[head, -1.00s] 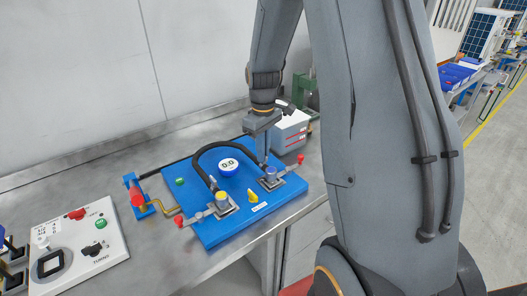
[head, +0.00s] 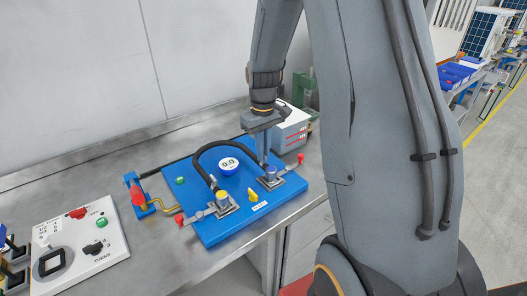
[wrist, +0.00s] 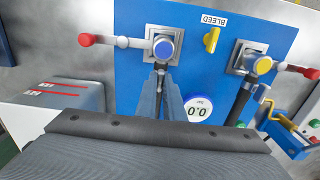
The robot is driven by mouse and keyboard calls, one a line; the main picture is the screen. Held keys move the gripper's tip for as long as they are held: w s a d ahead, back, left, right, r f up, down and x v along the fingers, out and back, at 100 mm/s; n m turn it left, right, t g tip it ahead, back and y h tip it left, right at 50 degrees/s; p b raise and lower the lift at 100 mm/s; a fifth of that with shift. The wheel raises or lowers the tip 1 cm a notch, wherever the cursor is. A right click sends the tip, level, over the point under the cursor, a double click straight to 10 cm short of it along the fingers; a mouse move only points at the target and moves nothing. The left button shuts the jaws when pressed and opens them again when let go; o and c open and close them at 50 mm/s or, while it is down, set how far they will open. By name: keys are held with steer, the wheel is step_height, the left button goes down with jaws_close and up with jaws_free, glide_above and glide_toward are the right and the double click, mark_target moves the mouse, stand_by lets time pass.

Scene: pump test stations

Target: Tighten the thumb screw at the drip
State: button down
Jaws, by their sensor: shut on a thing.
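The blue board (head: 205,225) carries two metal fittings joined by a black hose (head: 205,153). One fitting has a blue cap (head: 270,171), the other a yellow cap (head: 222,194). My gripper (head: 265,160) points down at the hose end beside the blue-capped fitting. In the wrist view its fingers (wrist: 160,92) are closed around a small dark part just below the blue cap (wrist: 163,48). This is where the thumb screw sits, but the fingers hide most of it. I cannot make out a drip.
A round gauge (head: 229,165) reads 0.0. Red-ended levers (head: 300,159) stick out beside the fittings. A yellow bleed knob (head: 252,196) stands near the front edge. A grey box (head: 290,130) is behind my gripper, and a control panel (head: 78,243) lies at left.

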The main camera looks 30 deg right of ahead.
steer(key=c, duration=1.9)
jaws_free()
steer(key=shift+o, duration=0.2)
steer(key=shift+r, duration=0.15)
step_height(320, 180, up, 8)
steer(key=shift+f+b, duration=0.2)
steer(key=shift+b, duration=0.95)
steer(key=shift+a, duration=0.1)
steer(key=s+a+f+m+b, duration=0.1)
steer(key=s+a+f, duration=0.2)
steer(key=s+a, duration=0.2)
steer(key=s+a+f+m+t+b, duration=0.1)
steer(key=s+a+f, duration=0.2)
steer(key=s, duration=0.8)
steer(key=a, duration=0.2)
steer(key=shift+s+a+f, duration=0.3)
steer(key=shift+a+f, duration=0.05)
